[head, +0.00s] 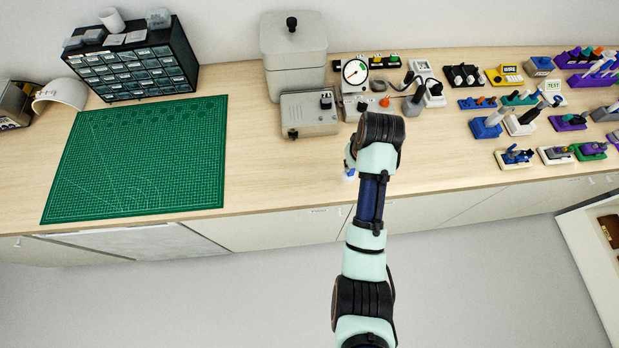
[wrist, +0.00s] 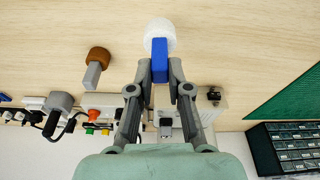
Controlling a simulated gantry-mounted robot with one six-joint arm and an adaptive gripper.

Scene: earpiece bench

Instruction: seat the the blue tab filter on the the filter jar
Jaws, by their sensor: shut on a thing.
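My gripper (wrist: 160,74) is shut on the blue tab (wrist: 160,58) of the filter, seen in the wrist view. The filter's round white body (wrist: 160,32) lies beyond the fingertips, over bare bench. In the head view my arm hides most of the gripper, and a little of the blue tab (head: 349,172) shows left of the wrist, near the bench's front edge. I cannot make out the filter jar for certain in either view.
A brown round piece with a grey tab (wrist: 97,60) stands beside the filter in the wrist view. A grey box (head: 308,115), a gauge unit (head: 355,72) and a lidded bin (head: 293,45) stand behind. The green mat (head: 140,155) is clear; several small fixtures crowd the right.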

